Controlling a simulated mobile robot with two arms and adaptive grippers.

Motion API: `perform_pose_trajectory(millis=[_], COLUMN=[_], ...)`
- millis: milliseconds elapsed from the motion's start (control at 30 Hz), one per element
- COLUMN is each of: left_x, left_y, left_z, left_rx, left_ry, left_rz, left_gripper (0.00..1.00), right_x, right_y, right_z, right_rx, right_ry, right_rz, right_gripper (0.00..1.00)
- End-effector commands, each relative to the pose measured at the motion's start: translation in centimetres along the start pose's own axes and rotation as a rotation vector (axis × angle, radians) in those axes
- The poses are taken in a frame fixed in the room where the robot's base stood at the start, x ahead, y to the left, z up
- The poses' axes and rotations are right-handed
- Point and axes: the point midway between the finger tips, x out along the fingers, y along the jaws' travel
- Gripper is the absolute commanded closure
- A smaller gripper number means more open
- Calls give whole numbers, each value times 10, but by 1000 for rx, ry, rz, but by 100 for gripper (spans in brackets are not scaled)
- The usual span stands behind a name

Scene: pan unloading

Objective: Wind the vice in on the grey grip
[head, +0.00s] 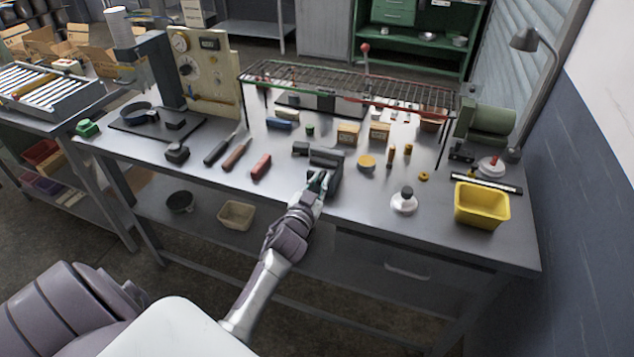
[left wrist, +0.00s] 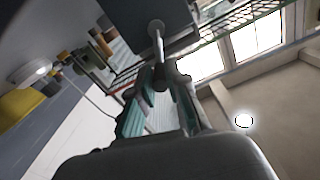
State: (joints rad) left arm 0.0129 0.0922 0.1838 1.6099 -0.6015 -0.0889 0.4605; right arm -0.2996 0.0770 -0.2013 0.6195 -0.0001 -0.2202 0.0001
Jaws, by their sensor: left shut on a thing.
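The dark grey vice (head: 326,158) stands at the front edge of the metal bench, near the middle. My left gripper (head: 318,184) is at its front side. In the left wrist view the fingers (left wrist: 160,92), with green pads, are closed around the end of the vice handle (left wrist: 157,38), a grey rod that runs to a dark block. The fingers cover most of the handle's end. I cannot make out for sure the grey grip or how far the jaws stand from it. My right gripper is not in view.
A wire rack (head: 345,88) spans the back of the bench. A red-handled tool (head: 261,166) lies left of the vice; a yellow tin (head: 367,162) and a white knobbed piece (head: 404,201) are to the right. A yellow bin (head: 482,205) stands at the right end.

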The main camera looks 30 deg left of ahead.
Motion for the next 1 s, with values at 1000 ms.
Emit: perform_pose_trajectory(millis=[1000], left_x=[0], left_y=[32], left_z=[27], left_rx=[965], left_ry=[1], left_rz=[2], left_gripper=[100], right_x=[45], right_y=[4], right_z=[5], right_rx=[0], right_ry=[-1], right_rz=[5], right_gripper=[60])
